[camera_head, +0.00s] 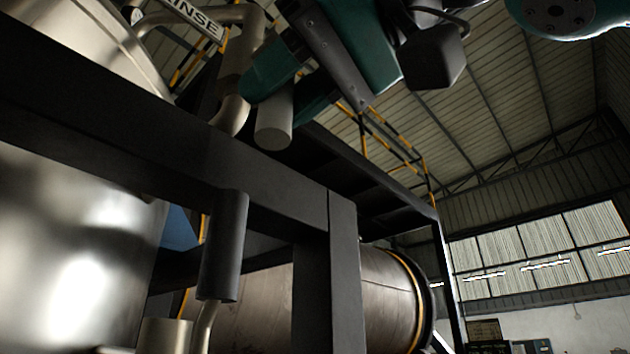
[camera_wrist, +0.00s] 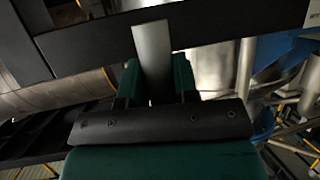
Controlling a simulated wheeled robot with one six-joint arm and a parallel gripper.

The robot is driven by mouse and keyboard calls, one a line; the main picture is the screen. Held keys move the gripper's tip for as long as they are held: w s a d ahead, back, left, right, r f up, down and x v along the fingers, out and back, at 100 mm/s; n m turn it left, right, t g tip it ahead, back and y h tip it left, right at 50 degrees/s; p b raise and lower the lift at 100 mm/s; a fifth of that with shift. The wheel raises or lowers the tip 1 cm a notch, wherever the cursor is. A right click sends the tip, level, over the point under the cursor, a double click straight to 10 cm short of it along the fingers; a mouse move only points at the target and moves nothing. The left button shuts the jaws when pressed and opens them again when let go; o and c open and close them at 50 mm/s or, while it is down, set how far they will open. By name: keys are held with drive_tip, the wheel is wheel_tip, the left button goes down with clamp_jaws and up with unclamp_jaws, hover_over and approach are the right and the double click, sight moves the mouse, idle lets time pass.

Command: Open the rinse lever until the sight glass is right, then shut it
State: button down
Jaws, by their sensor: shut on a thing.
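The RINSE label (camera_head: 195,16) is at the top left of the head view, next to a bent pale pipe (camera_head: 233,112). Beside the pipe is the rinse lever, a plain grey round bar (camera_head: 274,122) whose end sticks out below my gripper (camera_head: 287,92). My gripper's green fingers are shut on this bar. In the wrist view the lever (camera_wrist: 152,52) runs up between the two green fingers of my gripper (camera_wrist: 156,82). The lever's pivot is hidden by the fingers. I cannot make out a sight glass or its level in either view.
A dark steel beam (camera_head: 130,150) crosses in front of a large shiny tank (camera_head: 75,255). A dark sleeve (camera_head: 224,246) on a pipe hangs below the beam. A horizontal drum (camera_head: 375,290) lies behind. Open hall space is at the right.

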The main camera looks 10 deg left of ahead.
idle(0.4)
drive_tip(key=c, duration=0.9)
unclamp_jaws()
drive_tip(key=shift+o, duration=0.2)
drive_tip(key=shift+s, duration=0.1)
